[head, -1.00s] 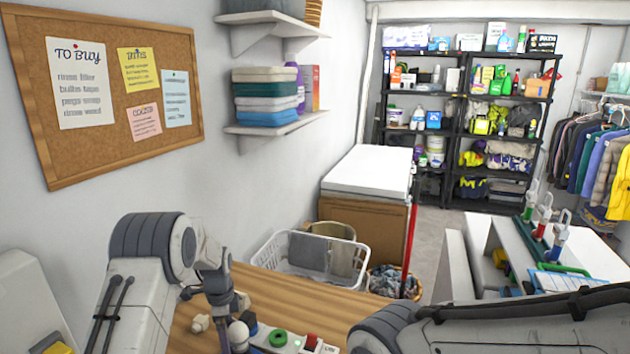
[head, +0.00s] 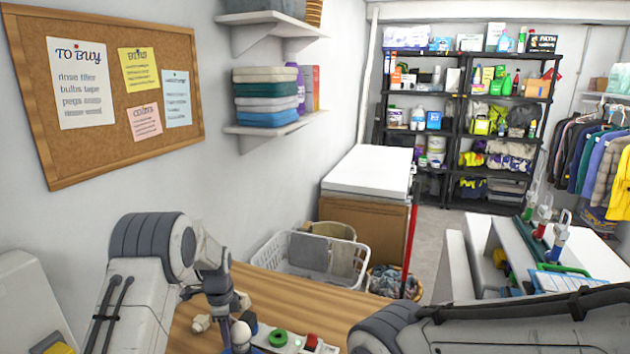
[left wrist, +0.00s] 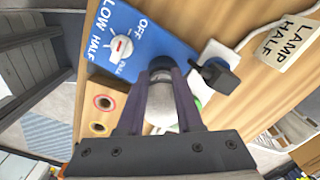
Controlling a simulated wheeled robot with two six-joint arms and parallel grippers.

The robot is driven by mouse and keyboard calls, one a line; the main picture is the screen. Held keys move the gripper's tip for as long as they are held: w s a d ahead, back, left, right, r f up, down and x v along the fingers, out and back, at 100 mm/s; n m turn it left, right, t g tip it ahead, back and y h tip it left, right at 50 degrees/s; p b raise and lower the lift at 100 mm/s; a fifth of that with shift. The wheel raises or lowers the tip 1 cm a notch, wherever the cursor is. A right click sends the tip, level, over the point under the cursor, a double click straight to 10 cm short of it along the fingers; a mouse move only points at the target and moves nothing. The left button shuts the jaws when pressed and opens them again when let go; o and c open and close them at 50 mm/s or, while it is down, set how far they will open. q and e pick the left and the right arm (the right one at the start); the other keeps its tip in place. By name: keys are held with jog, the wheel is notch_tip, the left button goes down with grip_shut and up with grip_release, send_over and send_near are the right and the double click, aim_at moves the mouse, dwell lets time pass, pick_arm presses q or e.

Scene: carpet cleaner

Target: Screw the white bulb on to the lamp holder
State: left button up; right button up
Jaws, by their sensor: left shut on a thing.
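The white bulb (left wrist: 161,103) is between the two fingers of my left gripper (left wrist: 160,72) in the left wrist view, over the lower edge of a blue panel (left wrist: 150,45). The fingers are closed on it. A dark part shows at the fingertips beyond the bulb; I cannot tell whether it is the lamp holder or whether the bulb touches it. In the head view the left gripper (head: 237,338) is low at the front of the wooden table, beside a rounded white shape, with its tips cut off or hidden. My right gripper is outside both views.
The blue panel carries a red-and-white knob (left wrist: 122,46) marked OFF. A black plug-like block (left wrist: 217,75) sits right of the fingers. A wooden block (left wrist: 98,112) with round holes lies left. A green ring (head: 278,338) and red button (head: 311,341) stand right of the gripper.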

pick_arm(q)
jog(key=shift+s+d+f, duration=0.1)
jog(key=shift+d+f, duration=0.05)
jog(key=shift+f, duration=0.05)
jog(key=shift+c, duration=0.3)
